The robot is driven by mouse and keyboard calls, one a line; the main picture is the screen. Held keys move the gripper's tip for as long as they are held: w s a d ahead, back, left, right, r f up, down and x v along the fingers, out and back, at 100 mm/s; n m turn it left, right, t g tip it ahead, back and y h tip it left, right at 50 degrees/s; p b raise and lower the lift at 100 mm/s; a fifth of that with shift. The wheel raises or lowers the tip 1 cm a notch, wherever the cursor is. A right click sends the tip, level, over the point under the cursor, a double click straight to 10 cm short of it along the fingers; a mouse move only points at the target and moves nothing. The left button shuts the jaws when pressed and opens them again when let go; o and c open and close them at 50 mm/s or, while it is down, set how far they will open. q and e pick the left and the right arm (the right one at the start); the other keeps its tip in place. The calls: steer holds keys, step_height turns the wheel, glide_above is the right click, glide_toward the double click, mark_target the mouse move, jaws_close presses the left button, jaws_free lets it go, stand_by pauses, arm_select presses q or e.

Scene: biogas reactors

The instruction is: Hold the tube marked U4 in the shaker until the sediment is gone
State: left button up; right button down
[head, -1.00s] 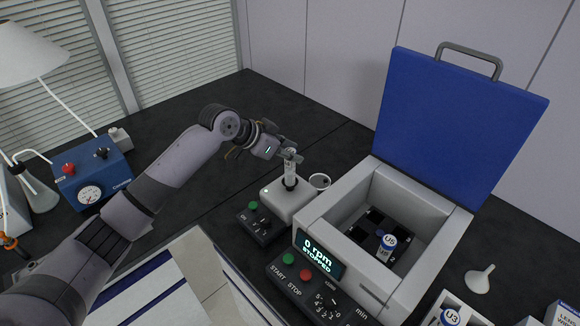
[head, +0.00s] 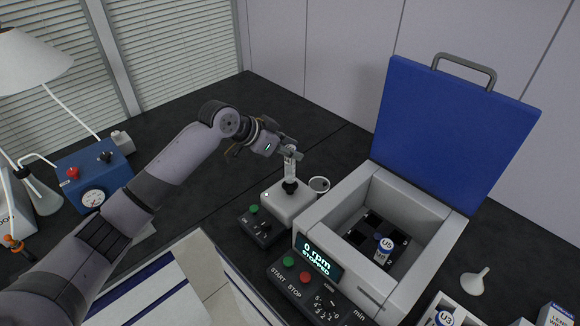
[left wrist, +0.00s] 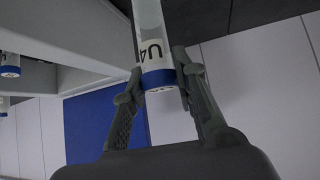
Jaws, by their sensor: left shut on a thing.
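My left gripper (head: 291,153) is shut on the tube marked U4 (head: 290,168), near its blue cap. The left wrist view shows the U4 label (left wrist: 151,48) and the blue cap between the two fingers (left wrist: 158,78). In the head view the tube stands roughly upright over the black cup (head: 290,187) of the small white shaker (head: 287,206). Its lower end appears to meet the cup, but how far it sits in is too small to tell. Sediment cannot be made out. My right gripper is not in view.
Right of the shaker stands an open centrifuge (head: 448,240) with its blue lid (head: 450,130) raised. It holds tube U5 (head: 383,250), and its display reads 0 rpm, stopped. A small control box (head: 261,227) and a round dish (head: 319,185) are close to the shaker.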

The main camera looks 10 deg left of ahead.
arm_select(q)
steer(key=shift+r+p, duration=2.25)
steer(key=shift+r, duration=0.5)
steer(key=shift+f, duration=0.1)
